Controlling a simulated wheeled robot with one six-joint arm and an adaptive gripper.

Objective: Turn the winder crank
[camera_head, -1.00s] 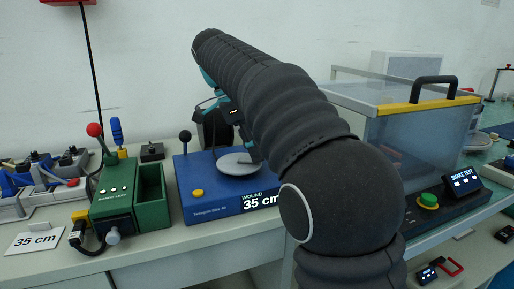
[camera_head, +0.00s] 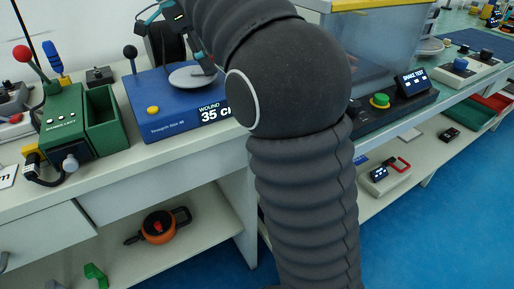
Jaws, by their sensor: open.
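The winder is a blue box (camera_head: 150,108) on the bench, with a yellow button, a label reading "WOUND 35 cm" (camera_head: 212,112) and a grey disc (camera_head: 185,78) on top. A black-knobbed lever (camera_head: 130,54) stands at its back left. A dark round part (camera_head: 155,45) shows behind the disc. My gripper (camera_head: 204,64), black and teal, is open and reaches down over the right side of the disc. My own arm hides the winder's right side, and I cannot tell whether the fingers touch the crank.
A green device (camera_head: 66,125) with a red-knobbed lever stands left of the winder. A clear-walled shake test box (camera_head: 375,45) stands to the right, with a green button (camera_head: 380,100) in front. An orange round tool (camera_head: 158,228) lies on the shelf below.

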